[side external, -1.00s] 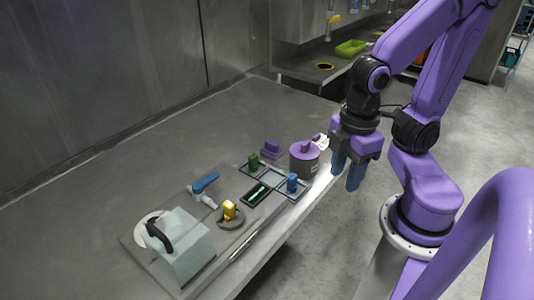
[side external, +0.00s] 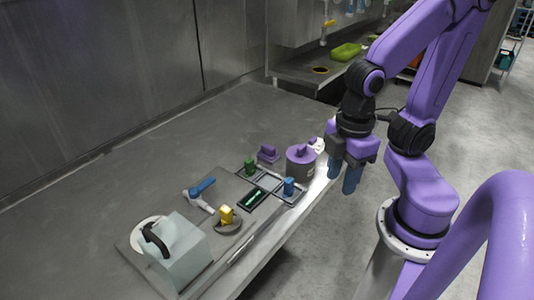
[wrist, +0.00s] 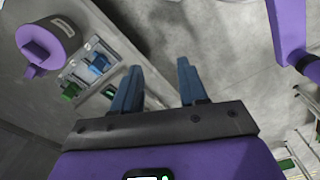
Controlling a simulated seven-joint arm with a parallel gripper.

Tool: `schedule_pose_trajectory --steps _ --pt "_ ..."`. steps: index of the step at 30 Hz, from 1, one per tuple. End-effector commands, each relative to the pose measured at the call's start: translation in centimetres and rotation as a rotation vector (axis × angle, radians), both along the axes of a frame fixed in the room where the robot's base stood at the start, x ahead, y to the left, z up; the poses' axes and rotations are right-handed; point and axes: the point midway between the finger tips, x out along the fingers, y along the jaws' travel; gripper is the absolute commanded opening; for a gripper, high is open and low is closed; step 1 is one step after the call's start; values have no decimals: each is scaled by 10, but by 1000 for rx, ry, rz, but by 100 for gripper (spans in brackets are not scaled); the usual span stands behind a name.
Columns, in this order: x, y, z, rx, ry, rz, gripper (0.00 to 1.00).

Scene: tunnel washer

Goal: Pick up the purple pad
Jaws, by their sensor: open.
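The purple pad (side external: 268,154), a small flat piece with a raised grip, lies on the grey metal table left of a purple round canister (side external: 300,163) in the side view. My gripper (side external: 343,178) is open and empty, its blue fingers pointing down, right of the canister and near the table's front edge.
The canister stands between my gripper and the pad. A frame with green (side external: 250,166) and blue (side external: 289,186) blocks lies in front. The table behind is clear.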

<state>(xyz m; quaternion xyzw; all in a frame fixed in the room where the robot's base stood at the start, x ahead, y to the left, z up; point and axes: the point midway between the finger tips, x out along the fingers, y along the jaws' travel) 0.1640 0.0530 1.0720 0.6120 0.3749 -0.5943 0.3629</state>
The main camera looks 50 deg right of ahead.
Motion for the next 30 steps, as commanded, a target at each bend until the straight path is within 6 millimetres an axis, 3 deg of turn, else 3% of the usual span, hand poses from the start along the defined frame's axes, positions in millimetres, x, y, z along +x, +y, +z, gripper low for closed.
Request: schedule_pose_trajectory --steps 3,7,8,16,20,23,30 --pt "0 0 0 0 0 0 46" --pt "0 0 0 0 0 0 88" --pt "0 0 0 0 0 0 94" --pt "0 0 0 0 0 0 94" --pt "11 3 3 -5 -3 14 94" --pt "32 7 7 -14 -10 44 94" --pt "108 4 20 -53 -22 163 94"
